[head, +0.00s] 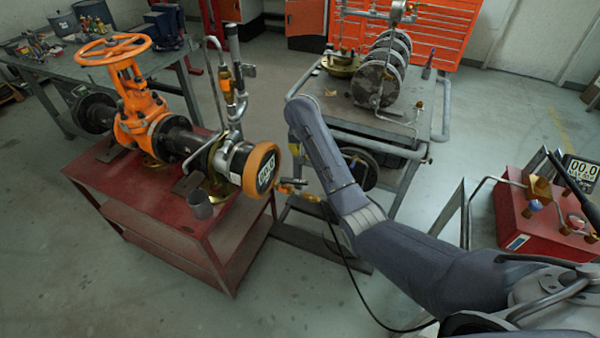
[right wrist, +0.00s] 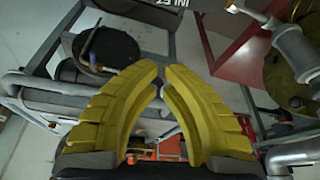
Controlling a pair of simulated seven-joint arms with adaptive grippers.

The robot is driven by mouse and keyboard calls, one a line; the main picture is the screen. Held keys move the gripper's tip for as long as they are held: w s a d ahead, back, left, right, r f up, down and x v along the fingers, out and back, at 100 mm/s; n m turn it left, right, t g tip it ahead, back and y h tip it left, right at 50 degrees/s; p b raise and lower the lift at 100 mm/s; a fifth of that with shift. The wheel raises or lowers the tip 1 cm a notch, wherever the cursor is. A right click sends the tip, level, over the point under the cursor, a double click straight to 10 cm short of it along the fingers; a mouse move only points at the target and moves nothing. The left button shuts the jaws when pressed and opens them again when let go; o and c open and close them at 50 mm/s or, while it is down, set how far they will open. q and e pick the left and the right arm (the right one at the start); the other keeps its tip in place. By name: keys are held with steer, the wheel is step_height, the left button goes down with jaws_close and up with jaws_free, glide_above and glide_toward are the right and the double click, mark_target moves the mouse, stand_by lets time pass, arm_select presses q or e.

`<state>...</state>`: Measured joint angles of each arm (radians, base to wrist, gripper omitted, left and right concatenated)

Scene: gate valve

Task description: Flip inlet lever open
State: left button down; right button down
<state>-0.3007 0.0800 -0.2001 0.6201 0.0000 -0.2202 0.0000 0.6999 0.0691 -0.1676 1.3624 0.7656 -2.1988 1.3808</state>
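An orange gate valve (head: 132,105) with a handwheel stands in a dark pipe line on a red bench. A round orange-rimmed gauge (head: 262,168) sits at the pipe's near end. A small brass fitting with a dark handle (head: 292,184) juts out beside it; I cannot tell for sure if this is the inlet lever. In the right wrist view, part of an upside-down label (right wrist: 172,3) shows at the top edge. My right gripper (right wrist: 161,69) has yellow fingers, tips slightly apart, nothing visible between them. My left gripper is out of view.
A grey cart (head: 400,125) with stacked discs stands behind my right arm. A red box (head: 540,225) with fittings is at the right. A black hose (head: 355,280) hangs down past my arm. Bare floor lies in front of the red bench (head: 200,240).

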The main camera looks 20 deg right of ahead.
mark_target(294, 181)
steer(key=x, duration=1)
steer(key=shift+s+a+r, duration=0.1)
steer(key=shift+s+a, duration=0.2)
steer(key=shift+s, duration=0.35)
steer(key=shift+s+a, duration=0.3)
steer(key=shift+s, duration=0.3)
steer(key=shift+s+a+r, duration=0.1)
steer(key=shift+s+a, duration=0.25)
steer(key=shift+s, duration=0.3)
steer(key=shift+s+m+h, duration=0.3)
steer(key=shift+s+m, duration=0.2)
steer(key=shift+m, duration=0.2)
steer(key=shift+w, duration=0.25)
